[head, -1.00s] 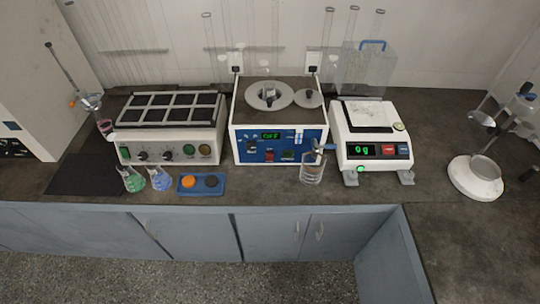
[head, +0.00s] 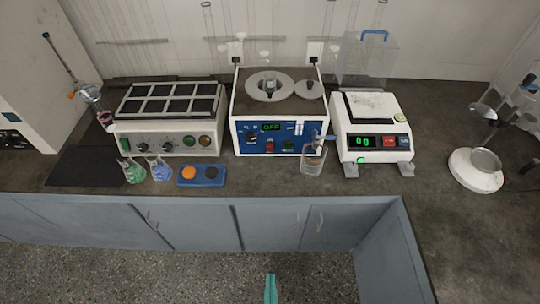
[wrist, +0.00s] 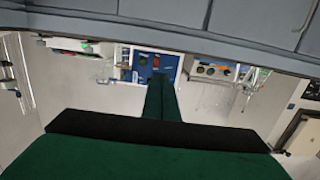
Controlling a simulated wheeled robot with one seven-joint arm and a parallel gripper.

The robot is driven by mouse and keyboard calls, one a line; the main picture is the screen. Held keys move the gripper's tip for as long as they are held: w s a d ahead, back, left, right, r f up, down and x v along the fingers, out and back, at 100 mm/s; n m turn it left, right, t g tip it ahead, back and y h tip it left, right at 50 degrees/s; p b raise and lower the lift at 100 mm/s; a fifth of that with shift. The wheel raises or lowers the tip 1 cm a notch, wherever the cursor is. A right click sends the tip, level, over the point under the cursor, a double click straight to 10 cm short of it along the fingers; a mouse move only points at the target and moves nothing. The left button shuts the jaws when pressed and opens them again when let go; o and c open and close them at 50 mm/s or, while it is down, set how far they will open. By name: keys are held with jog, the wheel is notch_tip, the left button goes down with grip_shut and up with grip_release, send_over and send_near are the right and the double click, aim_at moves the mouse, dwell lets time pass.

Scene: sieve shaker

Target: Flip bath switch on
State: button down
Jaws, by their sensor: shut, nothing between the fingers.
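The bath (head: 279,108) is a white box with a dark top and a round lidded opening, at the middle back of the counter. Its blue front panel (head: 265,137) carries a green display that seems to read OFF, a red switch (head: 270,147) low in the middle, and other small controls. My gripper (head: 271,278) shows as a teal tip low in the head view, in front of the cabinets and well below the panel. In the wrist view its green fingers (wrist: 162,93) are together and empty, with the blue panel (wrist: 155,62) beyond them, upside down.
A block heater (head: 168,118) is left, with two flasks and a blue tray (head: 202,182) in front. The counter edge and cabinets (head: 270,224) lie between my gripper and the panel.

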jog(key=w+t, duration=0.1)
jog(key=w, duration=0.8)
jog(key=w+t, duration=0.2)
jog(key=w, duration=0.7)
jog(key=w+t, duration=0.2)
jog(key=w, duration=0.7)
jog(key=shift+w+f, duration=0.1)
jog(key=shift+f, duration=0.05)
jog(key=shift+a, duration=0.15)
jog(key=shift+d, duration=0.2)
